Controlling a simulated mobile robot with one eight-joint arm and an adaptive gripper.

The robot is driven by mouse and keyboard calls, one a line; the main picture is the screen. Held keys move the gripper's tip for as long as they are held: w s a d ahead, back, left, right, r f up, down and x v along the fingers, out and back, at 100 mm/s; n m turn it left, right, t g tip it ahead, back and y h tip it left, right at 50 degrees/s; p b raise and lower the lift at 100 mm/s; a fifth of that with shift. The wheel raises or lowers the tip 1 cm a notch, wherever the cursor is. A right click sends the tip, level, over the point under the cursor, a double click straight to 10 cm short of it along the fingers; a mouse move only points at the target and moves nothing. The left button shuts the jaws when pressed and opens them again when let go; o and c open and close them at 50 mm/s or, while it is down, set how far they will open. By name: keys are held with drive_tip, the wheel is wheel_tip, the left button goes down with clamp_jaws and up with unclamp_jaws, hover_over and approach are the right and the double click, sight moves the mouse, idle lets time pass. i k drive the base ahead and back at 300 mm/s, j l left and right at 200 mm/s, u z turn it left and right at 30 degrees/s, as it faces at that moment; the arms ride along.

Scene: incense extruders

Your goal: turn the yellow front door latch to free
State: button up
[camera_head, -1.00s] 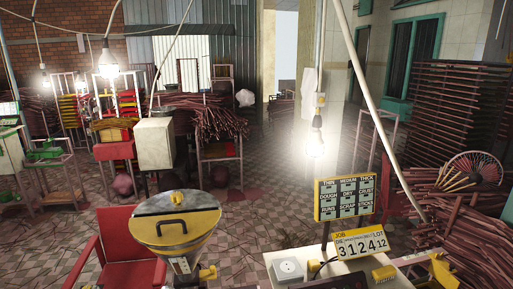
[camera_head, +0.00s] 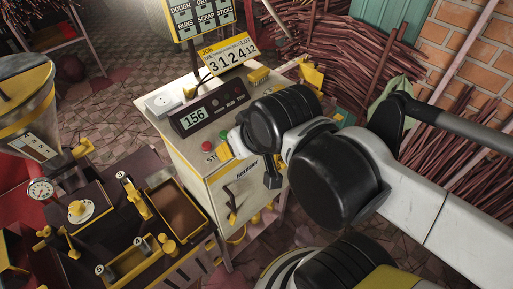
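A pale control cabinet (camera_head: 180,128) stands near the middle of the body camera view. A dark, bent handle (camera_head: 230,197) shows on its front face, with a small yellow part (camera_head: 233,218) just below. I cannot tell for sure whether this yellow part is the front door latch, or which way it is turned. My arm reaches in from the right, and its wrist end (camera_head: 237,141) is in front of the cabinet's upper right part, beside the red button (camera_head: 207,146). My gripper's fingers cannot be made out, and no object shows held.
A display reading 156 (camera_head: 195,116) and a yellow number sign (camera_head: 228,53) are on the cabinet top. A dark bench (camera_head: 108,212) with yellow fittings, a dial gauge (camera_head: 40,190) and a metal hopper (camera_head: 28,100) stand left. Stick bundles (camera_head: 355,60) lie behind.

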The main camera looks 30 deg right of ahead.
sight(232, 216)
drive_tip(key=k+l, duration=0.2)
drive_tip(key=k, duration=0.25)
drive_tip(key=k+l+z, duration=0.1)
drive_tip(key=k, duration=0.35)
drive_tip(key=k+l, duration=0.5)
drive_tip(key=k, duration=0.35)
drive_tip(key=z, duration=0.05)
